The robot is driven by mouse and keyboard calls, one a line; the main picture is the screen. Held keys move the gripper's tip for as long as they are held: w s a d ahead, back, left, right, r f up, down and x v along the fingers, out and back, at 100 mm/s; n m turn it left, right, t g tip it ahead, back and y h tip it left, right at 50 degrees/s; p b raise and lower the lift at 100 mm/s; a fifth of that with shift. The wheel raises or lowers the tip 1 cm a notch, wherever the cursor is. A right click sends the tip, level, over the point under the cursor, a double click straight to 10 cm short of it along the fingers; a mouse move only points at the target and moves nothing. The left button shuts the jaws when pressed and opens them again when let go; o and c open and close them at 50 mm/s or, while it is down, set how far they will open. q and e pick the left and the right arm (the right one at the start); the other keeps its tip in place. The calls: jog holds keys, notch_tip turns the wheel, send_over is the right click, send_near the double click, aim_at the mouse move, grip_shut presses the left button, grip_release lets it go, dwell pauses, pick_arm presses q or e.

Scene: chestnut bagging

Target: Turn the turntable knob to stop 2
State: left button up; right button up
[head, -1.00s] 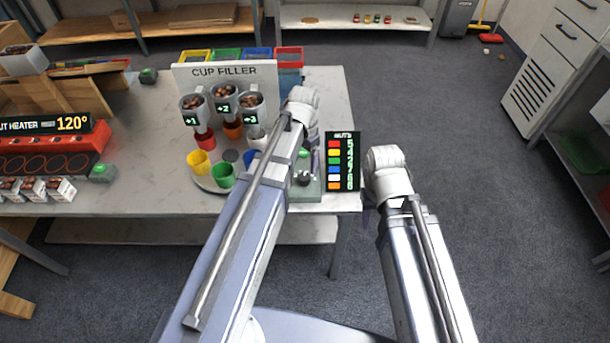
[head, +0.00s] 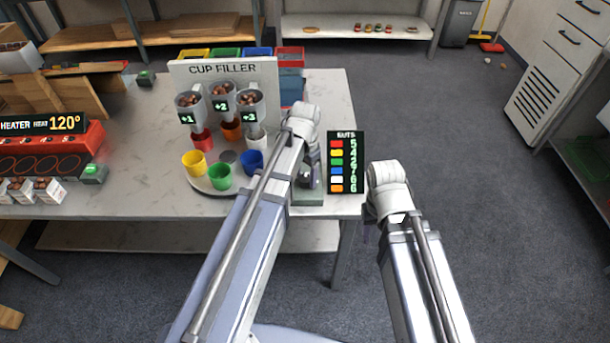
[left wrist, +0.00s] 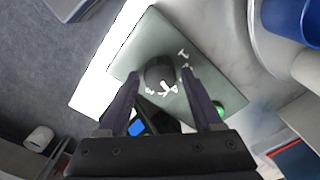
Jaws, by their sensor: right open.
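The dark round knob (left wrist: 160,72) sits on a grey-green control plate (left wrist: 140,45) with small white numerals and a white mark beside it. My left gripper (left wrist: 162,74) is open, pointing down, its two dark fingers on either side of the knob in the picture; I cannot tell whether they touch it. In the head view my left gripper (head: 308,172) stands over the control box (head: 308,198) and hides most of the knob. The turntable (head: 207,187) carries yellow (head: 194,163), green (head: 220,176), blue (head: 252,161), white, red and orange cups. My right gripper (head: 369,218) is mostly hidden behind its wrist.
The cup filler sign (head: 223,71) and three nut hoppers stand behind the turntable. A dark nuts chart (head: 346,162) stands right of the control box. A red heater (head: 50,150) is at the left. The table (head: 130,175) is bare between heater and turntable.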

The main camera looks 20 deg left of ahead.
pick_arm(q)
grip_shut()
dwell(0.3)
jog(key=shift+n, duration=0.3)
jog(key=n, duration=1.1)
dwell(0.6)
jog(key=shift+o, duration=1.3)
grip_release()
